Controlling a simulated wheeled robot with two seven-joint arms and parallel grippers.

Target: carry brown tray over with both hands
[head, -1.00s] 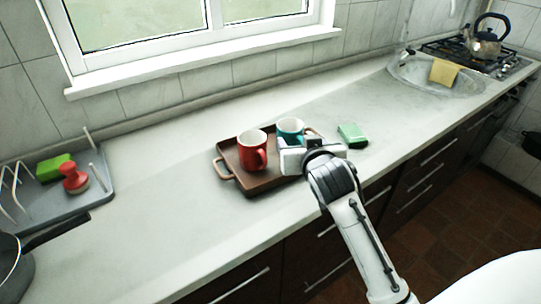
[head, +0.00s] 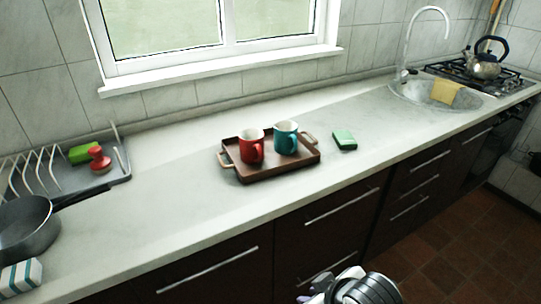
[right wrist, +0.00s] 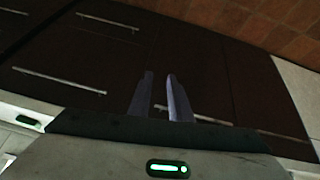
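The brown tray (head: 285,168) lies on the counter in the middle of the head view, with a light handle at its left end and another at its right end. A red mug (head: 251,147) and a teal mug (head: 286,138) stand upright on it. My right gripper (head: 322,288) is at the bottom edge of the head view, in front of the counter and well away from the tray. In the right wrist view its two fingers (right wrist: 160,90) are a little apart with nothing between them. My left gripper is not in view.
A green sponge (head: 344,140) lies right of the tray. A grey dish rack (head: 75,183) with a red brush, a dark pan (head: 28,232) and a striped block (head: 20,278) are at the left. The sink (head: 410,92) and stove are at the far right. Counter left of the tray is clear.

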